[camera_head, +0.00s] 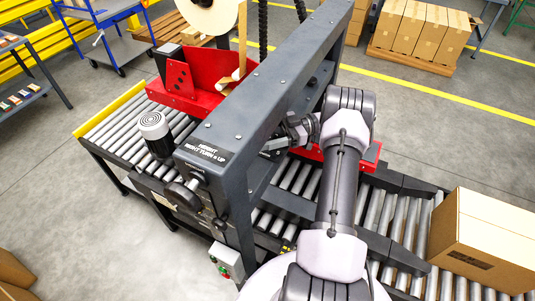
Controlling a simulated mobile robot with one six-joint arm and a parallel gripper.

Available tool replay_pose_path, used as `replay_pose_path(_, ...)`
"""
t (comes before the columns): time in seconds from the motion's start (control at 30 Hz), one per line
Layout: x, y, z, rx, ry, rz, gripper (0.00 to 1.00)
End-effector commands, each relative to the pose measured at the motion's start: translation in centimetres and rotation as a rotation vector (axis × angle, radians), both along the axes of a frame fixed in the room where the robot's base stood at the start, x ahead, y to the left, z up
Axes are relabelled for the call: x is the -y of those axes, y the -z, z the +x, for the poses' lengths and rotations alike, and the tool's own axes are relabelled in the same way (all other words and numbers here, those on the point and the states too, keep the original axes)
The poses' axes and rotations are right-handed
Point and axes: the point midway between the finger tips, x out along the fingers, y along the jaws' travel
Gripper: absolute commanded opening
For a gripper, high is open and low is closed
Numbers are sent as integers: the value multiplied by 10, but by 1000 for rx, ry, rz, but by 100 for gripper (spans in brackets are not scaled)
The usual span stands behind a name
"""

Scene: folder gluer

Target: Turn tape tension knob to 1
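A case-sealing machine with a dark grey frame (270,90) stands over a roller conveyor. A red tape head (205,85) sits at its far left side, with a tan tape roll (212,14) above and a strip of tape running down. I cannot make out the tape tension knob or any scale; another red part (371,155) shows behind my arm. My gripper (270,150) is at the frame's inner side, partly hidden by the beam. Its fingers are too small and covered to tell whether they are open or touching anything.
A dark crank knob (184,196) is on the front column under a height label (206,152). A motor (155,130) stands beside the rollers (112,128). A cardboard box (485,240) sits on the right rollers. A control box (227,260) is low in front.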

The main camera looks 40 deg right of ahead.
Motion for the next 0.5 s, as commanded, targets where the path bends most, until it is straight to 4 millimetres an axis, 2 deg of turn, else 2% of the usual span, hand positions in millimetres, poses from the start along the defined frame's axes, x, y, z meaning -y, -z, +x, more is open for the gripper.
replay_pose_path(0.07,0,-24,0,1,-2,-2,59)
replay_pose_path(0.3,-38,-30,-72,-3,2,3,59)
replay_pose_path(0.5,-65,-33,-120,0,1,2,59)
